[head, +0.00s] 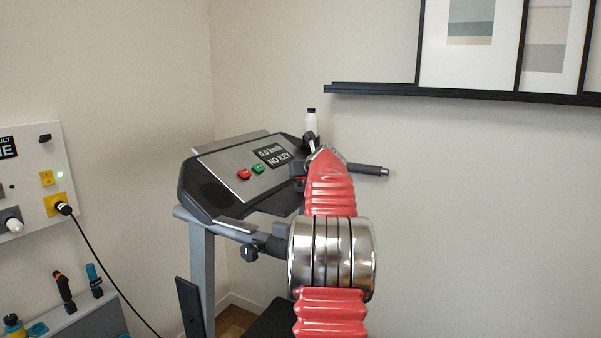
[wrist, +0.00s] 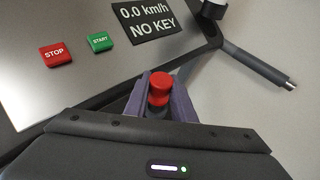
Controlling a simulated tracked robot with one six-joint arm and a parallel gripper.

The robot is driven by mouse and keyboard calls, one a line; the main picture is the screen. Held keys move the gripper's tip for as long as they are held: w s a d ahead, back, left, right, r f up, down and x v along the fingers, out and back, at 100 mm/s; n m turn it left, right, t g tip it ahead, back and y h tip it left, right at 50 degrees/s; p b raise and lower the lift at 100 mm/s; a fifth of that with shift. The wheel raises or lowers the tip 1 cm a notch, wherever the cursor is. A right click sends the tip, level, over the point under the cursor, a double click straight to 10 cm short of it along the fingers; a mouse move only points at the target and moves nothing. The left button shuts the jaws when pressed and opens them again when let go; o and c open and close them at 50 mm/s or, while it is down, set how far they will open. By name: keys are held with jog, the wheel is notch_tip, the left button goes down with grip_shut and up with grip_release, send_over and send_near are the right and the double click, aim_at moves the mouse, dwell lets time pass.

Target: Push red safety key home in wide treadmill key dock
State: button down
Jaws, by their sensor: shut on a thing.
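The red safety key (wrist: 159,90) sits upright between the two purple-grey fingers of my gripper (wrist: 160,84) in the wrist view. My gripper is shut on it, and its rounded red top shows. The treadmill console (head: 225,172) is beyond the gripper; its display (wrist: 146,17) reads "0.0 km/h NO KEY". The display also shows in the head view (head: 273,157). My gripper is at the console's right side in the head view, mostly hidden by my red arm. The key dock cannot be made out; the gripper and arm cover that area.
A red STOP button (wrist: 56,54) and a green START button (wrist: 100,42) lie left of the gripper. A dark handlebar (wrist: 257,66) runs on the right. A white bottle (head: 311,122) stands behind the console. A wall panel (head: 33,180) with a black cable is at left.

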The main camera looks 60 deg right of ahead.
jog(key=shift+f, duration=0.95)
jog(key=c, duration=1.4)
grip_release()
jog(key=shift+s, duration=0.1)
jog(key=v, duration=1.3)
jog(key=shift+s+a, duration=0.2)
jog(key=shift+s, duration=0.1)
